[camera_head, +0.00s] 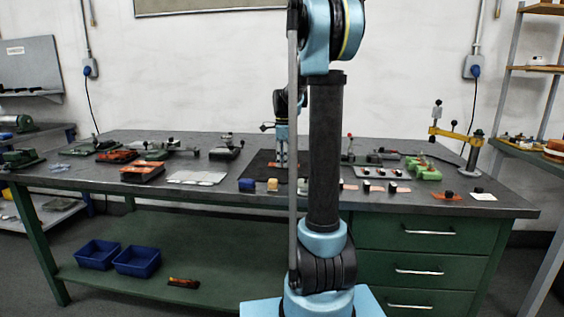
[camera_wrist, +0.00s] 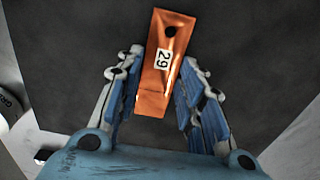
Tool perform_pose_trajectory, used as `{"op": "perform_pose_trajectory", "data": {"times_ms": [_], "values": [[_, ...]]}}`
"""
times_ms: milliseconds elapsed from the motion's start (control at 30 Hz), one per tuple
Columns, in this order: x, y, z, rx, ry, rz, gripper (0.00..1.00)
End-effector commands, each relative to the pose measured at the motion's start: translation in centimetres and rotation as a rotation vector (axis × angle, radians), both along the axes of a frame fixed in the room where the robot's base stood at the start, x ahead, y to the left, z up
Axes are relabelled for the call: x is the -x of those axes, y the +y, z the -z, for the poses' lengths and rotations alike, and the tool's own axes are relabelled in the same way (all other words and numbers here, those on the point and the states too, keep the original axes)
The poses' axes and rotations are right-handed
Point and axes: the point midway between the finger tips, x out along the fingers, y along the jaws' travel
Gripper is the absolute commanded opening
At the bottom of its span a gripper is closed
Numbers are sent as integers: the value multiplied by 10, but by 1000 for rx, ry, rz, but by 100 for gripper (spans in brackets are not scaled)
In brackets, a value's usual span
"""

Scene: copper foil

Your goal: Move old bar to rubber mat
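The old bar (camera_wrist: 160,85) is a flat copper-orange strip with a dark hole near its far end and a white label reading 29. In the wrist view it lies slightly slanted between the two fingers of my gripper (camera_wrist: 164,60), over the dark rubber mat (camera_wrist: 75,50). Narrow dark gaps show beside the bar, so the fingers look open around it. Whether the bar rests fully on the mat is hard to tell. In the head view my gripper (camera_head: 281,163) points down over the dark mat (camera_head: 256,170) at the middle of the bench; the bar is very small there.
A tray with small dark-topped pieces (camera_head: 382,187) is at right. Tools and clamps crowd the bench's left side.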

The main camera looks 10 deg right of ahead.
Motion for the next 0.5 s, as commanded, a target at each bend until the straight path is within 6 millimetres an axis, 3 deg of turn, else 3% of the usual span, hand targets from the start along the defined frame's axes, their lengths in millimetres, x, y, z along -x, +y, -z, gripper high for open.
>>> {"op": "perform_pose_trajectory", "data": {"times_ms": [500], "values": [[0, 0, -6, 0, 0, 0, 53]]}}
